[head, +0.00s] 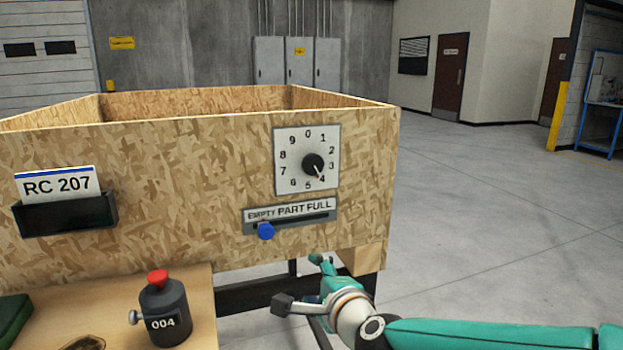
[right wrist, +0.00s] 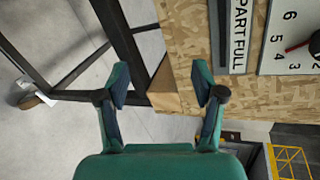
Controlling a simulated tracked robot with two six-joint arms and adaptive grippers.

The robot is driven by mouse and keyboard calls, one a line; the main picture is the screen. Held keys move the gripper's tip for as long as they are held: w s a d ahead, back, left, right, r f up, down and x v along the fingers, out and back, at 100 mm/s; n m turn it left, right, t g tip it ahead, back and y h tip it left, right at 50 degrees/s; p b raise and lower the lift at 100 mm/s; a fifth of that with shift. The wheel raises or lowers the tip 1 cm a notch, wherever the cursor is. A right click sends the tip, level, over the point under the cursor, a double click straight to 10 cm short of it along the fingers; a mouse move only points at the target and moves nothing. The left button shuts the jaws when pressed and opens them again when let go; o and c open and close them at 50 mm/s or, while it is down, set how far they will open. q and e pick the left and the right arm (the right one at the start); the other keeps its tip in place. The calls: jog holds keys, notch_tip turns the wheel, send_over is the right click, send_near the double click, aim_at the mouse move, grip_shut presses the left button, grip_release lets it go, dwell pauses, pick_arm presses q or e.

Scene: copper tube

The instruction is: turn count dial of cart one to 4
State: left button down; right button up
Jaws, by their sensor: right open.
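The count dial (head: 313,165) is a black round knob on a white plate numbered 0 to 9, on the front of the chipboard cart (head: 200,150). Its pointer aims down and right, at the 4. Part of the dial (right wrist: 315,42) also shows at the right edge of the right wrist view, its red pointer toward the 4. My right gripper (head: 322,275) is below the dial and the slider plate, near the cart's lower right corner. In the right wrist view its fingers (right wrist: 161,82) are apart with nothing between them. My left gripper is out of view.
Below the dial is an EMPTY/PART/FULL slider (head: 265,231) with a blue knob at its left end. An RC 207 card (head: 57,184) sits in a black holder. A black 004 device (head: 164,312) with a red top stands on a wooden surface. Floor at right is clear.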

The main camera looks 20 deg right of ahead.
aim_at(313, 166)
jog(key=s+d+r+m+t, duration=0.2)
jog(key=s+r+m, duration=0.15)
jog(key=r, duration=0.55)
jog(key=s+d+r+m+t, duration=0.15)
jog(key=r+m, duration=0.25)
jog(key=r, duration=0.5)
jog(key=w, duration=1)
jog(key=w+a, duration=0.1)
jog(key=w, duration=0.4)
jog(key=shift+w+r, duration=0.15)
jog(key=shift+w, duration=0.2)
jog(key=shift+c, duration=0.2)
jog(key=c, duration=1.1)
jog(key=shift+n+p, duration=0.45)
jog(key=shift+n, duration=0.3)
